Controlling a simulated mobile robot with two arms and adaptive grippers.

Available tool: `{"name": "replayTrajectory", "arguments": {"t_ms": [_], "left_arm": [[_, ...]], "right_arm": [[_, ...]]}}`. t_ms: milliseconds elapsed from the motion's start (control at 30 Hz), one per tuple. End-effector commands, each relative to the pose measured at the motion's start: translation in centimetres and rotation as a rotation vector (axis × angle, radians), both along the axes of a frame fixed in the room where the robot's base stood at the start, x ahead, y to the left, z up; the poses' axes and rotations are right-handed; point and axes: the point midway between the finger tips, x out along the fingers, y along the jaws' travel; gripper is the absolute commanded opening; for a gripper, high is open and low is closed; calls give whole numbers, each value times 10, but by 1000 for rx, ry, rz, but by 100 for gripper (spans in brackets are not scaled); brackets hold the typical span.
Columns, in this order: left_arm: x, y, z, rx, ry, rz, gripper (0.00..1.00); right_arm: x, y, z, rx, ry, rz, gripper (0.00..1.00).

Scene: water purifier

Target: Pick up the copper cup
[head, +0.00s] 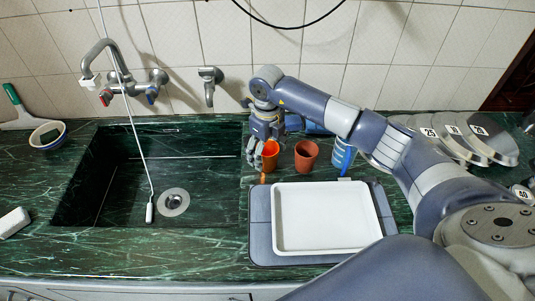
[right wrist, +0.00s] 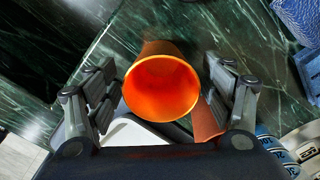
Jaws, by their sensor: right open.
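A shiny orange, copper-looking cup (head: 270,155) stands upright on the green marble counter, just right of the sink. A duller reddish-brown cup (head: 306,155) stands to its right. My right gripper (head: 257,152) is at the orange cup, with fingers beside its left side in the head view. In the right wrist view the orange cup (right wrist: 161,88) shows its open mouth between the two spread fingers, with no clear contact. The reddish-brown cup (right wrist: 205,120) is partly hidden behind the right-hand finger there. My left gripper is not in view.
A white tray (head: 283,246) on a grey board (head: 259,225) lies in front of the cups. A blue-and-white cup (head: 343,154) stands right of them. The sink (head: 120,205) is at left; numbered discs (head: 468,137) are at right.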

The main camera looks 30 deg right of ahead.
Motion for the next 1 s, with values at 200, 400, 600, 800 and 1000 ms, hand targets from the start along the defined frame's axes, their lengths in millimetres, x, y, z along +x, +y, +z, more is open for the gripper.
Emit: {"name": "replayTrajectory", "arguments": {"t_ms": [200, 400, 600, 800, 1000], "left_arm": [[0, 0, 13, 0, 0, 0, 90], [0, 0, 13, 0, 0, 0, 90], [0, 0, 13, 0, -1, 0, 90], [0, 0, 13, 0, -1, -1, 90], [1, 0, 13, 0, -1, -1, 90]], "right_arm": [[0, -1, -30, 1, 3, -1, 75], [0, -1, -36, 1, -1, 1, 75], [0, -1, -36, 1, 0, 1, 55], [0, -1, -36, 1, 0, 1, 23], [1, -1, -35, 1, -1, 0, 23]]}}
